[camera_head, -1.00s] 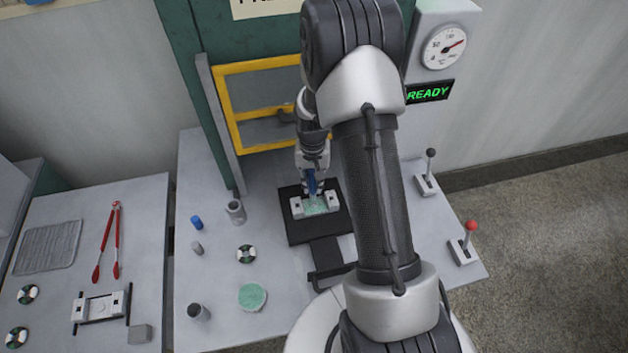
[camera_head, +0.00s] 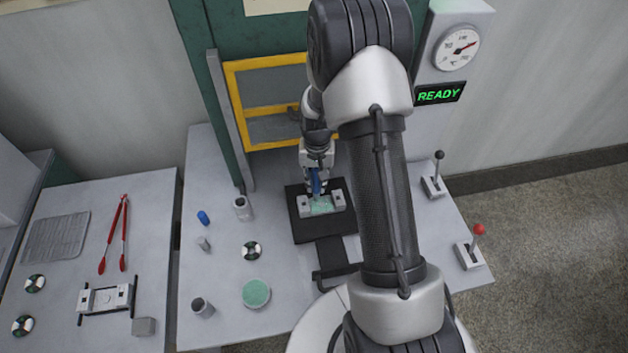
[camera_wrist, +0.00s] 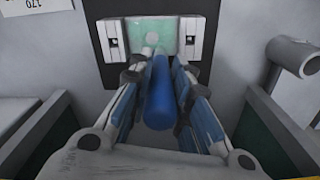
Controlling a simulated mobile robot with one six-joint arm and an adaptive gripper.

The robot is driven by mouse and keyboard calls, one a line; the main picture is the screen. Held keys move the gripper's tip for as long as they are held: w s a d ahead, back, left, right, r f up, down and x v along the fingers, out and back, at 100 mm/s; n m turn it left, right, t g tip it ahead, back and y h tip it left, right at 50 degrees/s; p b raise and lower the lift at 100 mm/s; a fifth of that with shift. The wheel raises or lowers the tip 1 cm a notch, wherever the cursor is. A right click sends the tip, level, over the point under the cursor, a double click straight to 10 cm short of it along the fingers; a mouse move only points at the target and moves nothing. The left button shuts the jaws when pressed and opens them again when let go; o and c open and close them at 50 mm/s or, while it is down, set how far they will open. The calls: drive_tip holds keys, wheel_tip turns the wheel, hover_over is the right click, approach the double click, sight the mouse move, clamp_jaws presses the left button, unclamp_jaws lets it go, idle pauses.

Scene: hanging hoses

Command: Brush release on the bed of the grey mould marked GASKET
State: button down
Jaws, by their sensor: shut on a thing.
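The grey mould (camera_head: 339,201) sits on a black plate, its recessed bed (camera_head: 322,206) coloured pale green. No GASKET marking can be read on it. My gripper (camera_head: 316,187) is above the bed and shut on a blue-handled brush (camera_head: 316,183). In the wrist view the blue handle (camera_wrist: 159,95) lies between the fingers (camera_wrist: 157,85), pointing to the green bed (camera_wrist: 150,38) of the mould (camera_wrist: 194,38). The brush tip is at the bed's near edge in that view; whether it touches cannot be told.
A yellow guard frame (camera_head: 232,105) stands behind the plate. A round green-filled dish (camera_head: 256,293), a ring (camera_head: 251,251), and small cylinders (camera_head: 203,307) are left on the bench. Another grey mould (camera_head: 106,299) and red tongs (camera_head: 115,232) lie on the left table. Two levers (camera_head: 436,180) (camera_head: 470,250) stand right.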

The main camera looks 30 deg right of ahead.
drive_tip(key=shift+s+d, duration=0.2)
drive_tip(key=shift+d, duration=0.3)
drive_tip(key=shift+d, duration=0.1)
drive_tip(key=shift+s+d, duration=0.3)
drive_tip(key=shift+d, duration=0.55)
drive_tip(key=shift+a, duration=0.15)
drive_tip(key=shift+w+a, duration=0.3)
drive_tip(key=shift+a, duration=0.5)
drive_tip(key=shift+a, duration=0.15)
drive_tip(key=shift+w+a+b, duration=0.25)
drive_tip(key=shift+a+b, duration=0.05)
drive_tip(key=shift+a, duration=0.45)
